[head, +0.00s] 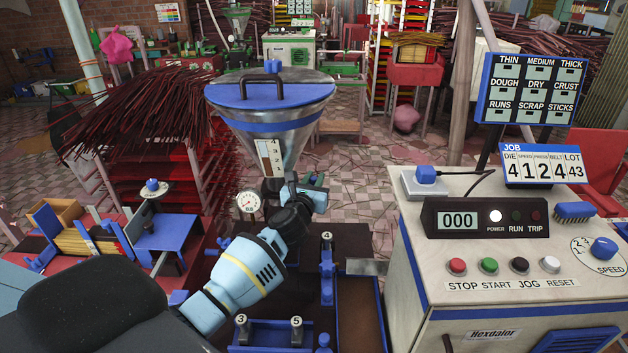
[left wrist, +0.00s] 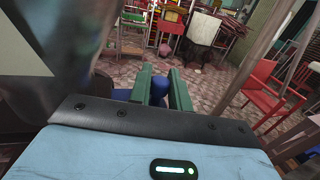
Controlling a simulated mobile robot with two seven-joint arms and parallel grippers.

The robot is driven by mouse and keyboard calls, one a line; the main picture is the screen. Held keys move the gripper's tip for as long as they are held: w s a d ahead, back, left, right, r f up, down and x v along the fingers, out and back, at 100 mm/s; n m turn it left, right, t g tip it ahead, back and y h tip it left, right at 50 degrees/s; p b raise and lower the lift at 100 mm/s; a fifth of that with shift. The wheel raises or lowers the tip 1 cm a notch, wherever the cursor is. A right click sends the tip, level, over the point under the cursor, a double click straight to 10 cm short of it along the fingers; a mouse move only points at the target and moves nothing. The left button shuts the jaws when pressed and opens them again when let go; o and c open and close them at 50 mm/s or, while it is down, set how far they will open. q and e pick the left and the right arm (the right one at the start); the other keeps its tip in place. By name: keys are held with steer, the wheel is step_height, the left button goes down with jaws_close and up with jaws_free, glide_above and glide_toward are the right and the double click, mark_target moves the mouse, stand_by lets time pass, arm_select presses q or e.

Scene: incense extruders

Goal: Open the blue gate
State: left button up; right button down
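A metal hopper (head: 285,128) with a blue lid (head: 268,90) stands in the middle of the head view. My left gripper (head: 316,183) is at its lower neck, on the right side. In the left wrist view, the two green fingers (left wrist: 162,90) stand apart with a blue part (left wrist: 158,86) between them. The part seems to fill the gap, but I cannot tell whether the fingers press on it. It may be the blue gate or its handle; my wrist hides most of it in the head view. My right gripper is not in view.
A round gauge (head: 248,201) sits left of my left wrist. A control console (head: 480,248) stands at the right, with a job sign (head: 541,165). A blue-railed bench (head: 160,240) and stacked red sticks (head: 150,110) are at the left. The tiled floor behind is partly clear.

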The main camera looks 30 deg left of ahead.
arm_select(q)
jaws_close()
steer(key=d, duration=0.1)
steer(key=w+d, duration=0.1)
steer(key=d, duration=0.1)
steer(key=w+d, duration=0.1)
steer(key=shift+w+d, duration=0.15)
steer(key=shift+w, duration=0.1)
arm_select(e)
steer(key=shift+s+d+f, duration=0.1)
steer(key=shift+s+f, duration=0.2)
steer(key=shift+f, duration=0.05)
arm_select(q)
steer(key=o, duration=0.6)
jaws_free()
